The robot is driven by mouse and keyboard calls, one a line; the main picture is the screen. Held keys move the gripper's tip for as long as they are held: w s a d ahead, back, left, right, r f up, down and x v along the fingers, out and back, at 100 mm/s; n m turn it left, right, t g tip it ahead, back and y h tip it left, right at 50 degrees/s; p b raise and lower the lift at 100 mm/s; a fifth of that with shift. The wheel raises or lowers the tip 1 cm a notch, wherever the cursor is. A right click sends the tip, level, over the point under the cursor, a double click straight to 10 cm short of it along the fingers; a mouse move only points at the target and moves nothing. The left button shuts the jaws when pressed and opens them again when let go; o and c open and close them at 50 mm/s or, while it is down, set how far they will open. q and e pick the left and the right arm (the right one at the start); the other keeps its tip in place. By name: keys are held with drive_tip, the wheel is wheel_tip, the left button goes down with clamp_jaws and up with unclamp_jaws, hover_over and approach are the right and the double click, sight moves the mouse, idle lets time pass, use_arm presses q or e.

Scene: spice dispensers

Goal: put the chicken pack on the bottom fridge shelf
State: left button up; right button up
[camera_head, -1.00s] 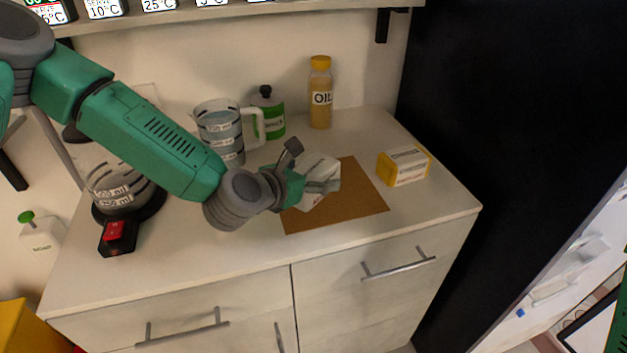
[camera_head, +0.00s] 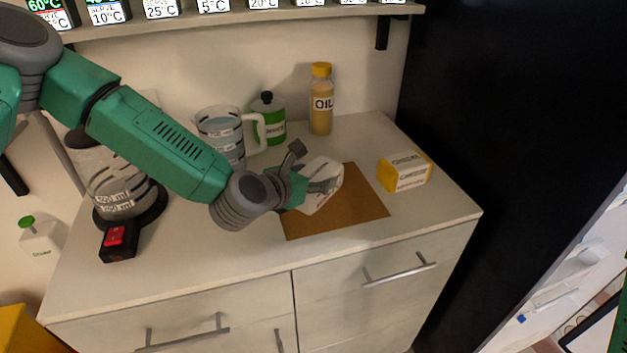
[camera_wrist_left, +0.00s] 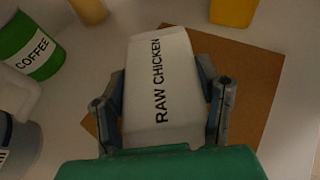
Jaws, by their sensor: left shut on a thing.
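The chicken pack is a white block lettered RAW CHICKEN (camera_wrist_left: 160,85). In the head view the chicken pack (camera_head: 322,190) is partly hidden by my left gripper (camera_head: 312,178). My left gripper (camera_wrist_left: 164,105) is shut on the pack, one finger along each side, over the brown board (camera_head: 355,205). I cannot tell whether the pack touches the board. A fridge interior with pale shelves (camera_head: 560,285) seems to show at the right edge, beside a tall black panel (camera_head: 480,120). Its bottom shelf cannot be made out. My right gripper is not in view.
A yellow and white cheese pack (camera_head: 404,172) lies right of the board. An oil bottle (camera_head: 321,100), a green coffee canister (camera_head: 269,120) and a measuring jug (camera_head: 222,135) stand behind. A glass blender-like vessel (camera_head: 118,190) stands left. The counter's front right is clear.

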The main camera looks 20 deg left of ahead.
sight(311, 175)
use_arm(q)
drive_tip(key=r, duration=0.4)
drive_tip(key=r+p, duration=0.1)
drive_tip(key=r, duration=0.4)
drive_tip(key=shift+s+a, duration=0.1)
drive_tip(key=shift+a, duration=0.1)
drive_tip(key=s+a+r+n+y, duration=0.3)
drive_tip(key=a+y, duration=0.1)
drive_tip(key=a, duration=0.2)
drive_tip(key=shift+s+a+n, duration=0.15)
drive_tip(key=shift+s+n, duration=0.1)
drive_tip(key=shift+n, duration=0.05)
drive_tip(key=shift+r+t, duration=0.2)
drive_tip(key=shift+t, duration=0.1)
